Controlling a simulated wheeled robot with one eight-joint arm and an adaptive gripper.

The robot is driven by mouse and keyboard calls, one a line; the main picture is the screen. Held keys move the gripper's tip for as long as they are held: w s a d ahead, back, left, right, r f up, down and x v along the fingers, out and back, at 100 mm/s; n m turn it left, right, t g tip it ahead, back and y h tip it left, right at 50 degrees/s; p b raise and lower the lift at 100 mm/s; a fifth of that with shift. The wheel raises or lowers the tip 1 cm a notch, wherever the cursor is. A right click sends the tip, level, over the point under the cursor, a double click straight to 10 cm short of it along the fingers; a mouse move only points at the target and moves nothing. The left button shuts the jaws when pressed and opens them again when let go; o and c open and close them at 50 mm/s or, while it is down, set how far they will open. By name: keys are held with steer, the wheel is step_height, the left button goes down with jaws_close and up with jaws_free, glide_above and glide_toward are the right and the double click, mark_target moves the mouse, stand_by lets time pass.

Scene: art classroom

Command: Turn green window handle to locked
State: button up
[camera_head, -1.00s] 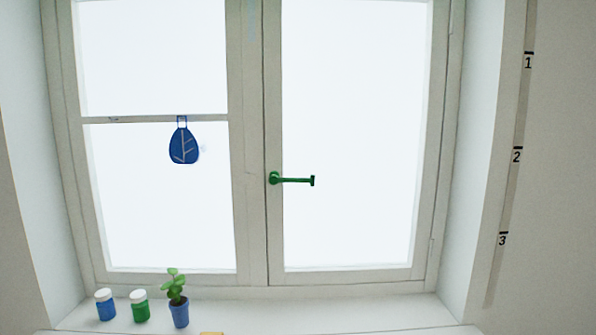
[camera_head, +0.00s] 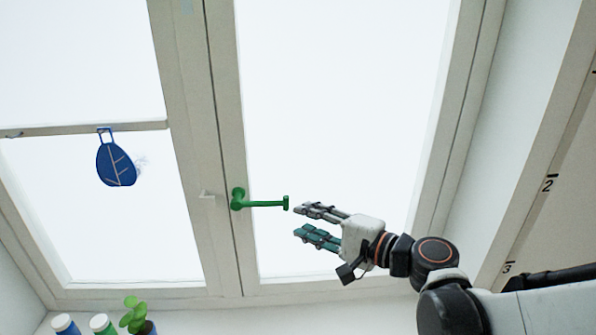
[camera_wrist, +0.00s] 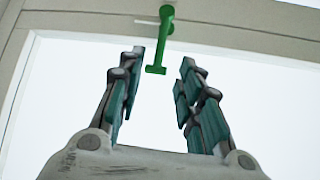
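The green window handle (camera_head: 262,202) is mounted on the window frame and points right, about horizontal, in the head view. In the wrist view the green handle (camera_wrist: 161,42) runs from its mount at the top down toward the gap between my fingers. My gripper (camera_head: 308,222) is open, just right of the handle's free end. The wrist view shows my gripper (camera_wrist: 161,80) with its two fingers apart and nothing between their pads. The handle's end lies near the fingertips, without clear contact.
A blue leaf-shaped ornament (camera_head: 116,164) hangs from the left pane's crossbar (camera_head: 85,128). Jars (camera_head: 102,324) and a small plant (camera_head: 134,312) stand at the lower left. A numbered strip (camera_head: 545,190) runs along the right wall. The space around the handle is free.

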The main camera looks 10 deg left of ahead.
mark_target(268, 205)
steer(key=p+x, duration=0.1)
steer(key=x, duration=1.2)
steer(key=shift+w+a, duration=0.1)
steer(key=shift+a, duration=0.25)
jaws_close()
